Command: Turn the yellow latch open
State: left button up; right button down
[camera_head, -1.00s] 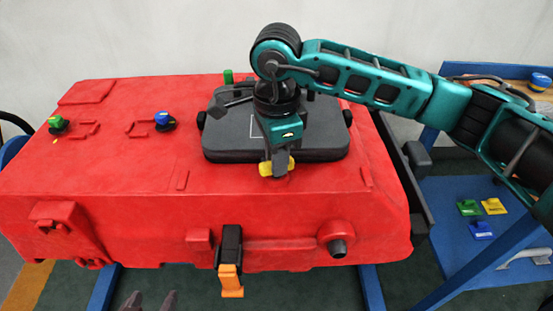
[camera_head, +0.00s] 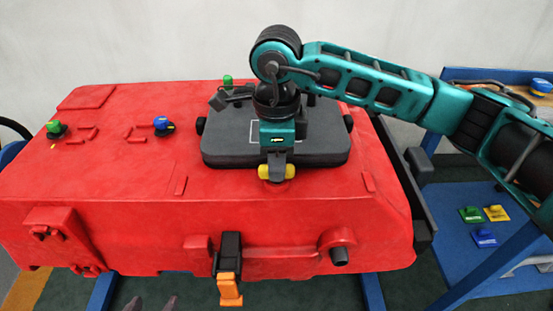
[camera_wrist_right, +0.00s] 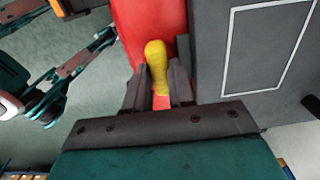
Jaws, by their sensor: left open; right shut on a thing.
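The yellow latch (camera_head: 264,172) is at the front edge of the dark grey lid (camera_head: 225,150) on the red tank (camera_head: 120,190). My right gripper (camera_head: 277,172) is shut on the latch, whose ends stick out to both sides of the fingers. In the right wrist view the latch (camera_wrist_right: 156,58) stands between the two fingers (camera_wrist_right: 160,88), beside the lid. Only the fingertips of my left gripper (camera_head: 152,304) show at the bottom edge, apart from each other and holding nothing visible.
A green knob (camera_head: 54,127) and a blue knob (camera_head: 161,123) are on the tank top at left. An orange-ended black clasp (camera_head: 229,270) hangs on the tank's front. A blue table (camera_head: 455,195) at right holds small coloured blocks (camera_head: 484,238).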

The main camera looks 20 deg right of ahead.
jog(key=c, duration=1)
grip_release()
jog(key=shift+o, duration=0.2)
pick_arm(q)
jog(key=shift+s+a+p, duration=0.2)
jog(key=shift+a+p, duration=0.15)
jog(key=shift+p, duration=0.25)
pick_arm(e)
notch_tip(320, 180, up, 13)
pick_arm(q)
jog(key=shift+d+r, duration=0.1)
jog(key=shift+r, duration=0.05)
pick_arm(e)
jog(key=shift+s, duration=0.1)
